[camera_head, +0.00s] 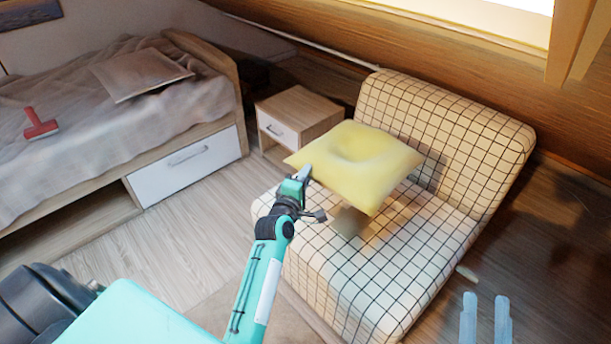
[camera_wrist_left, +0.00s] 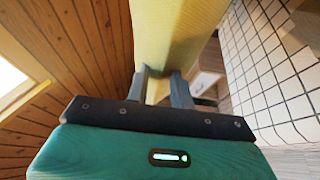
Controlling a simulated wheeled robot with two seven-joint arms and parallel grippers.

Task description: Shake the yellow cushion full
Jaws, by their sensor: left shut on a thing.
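The yellow cushion (camera_head: 365,160) has a deep dent in its middle. It is held up above the seat of the checked armchair (camera_head: 345,275), in front of its backrest. My left gripper (camera_head: 304,173) is shut on the cushion's left corner. In the left wrist view the fingers (camera_wrist_left: 160,72) pinch the edge of the yellow cushion (camera_wrist_left: 175,30), which extends away from them. My right gripper (camera_head: 486,296) shows only its two pale blue fingers, apart and empty, at the bottom right, away from the cushion.
A small wooden nightstand (camera_head: 300,103) stands behind the cushion, left of the armchair. A bed (camera_head: 185,160) with a pillow (camera_head: 142,72) and a red brush-like thing (camera_head: 40,124) stands at the left. A brownish patch (camera_head: 349,221) shows on the seat under the cushion. Floor between is clear.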

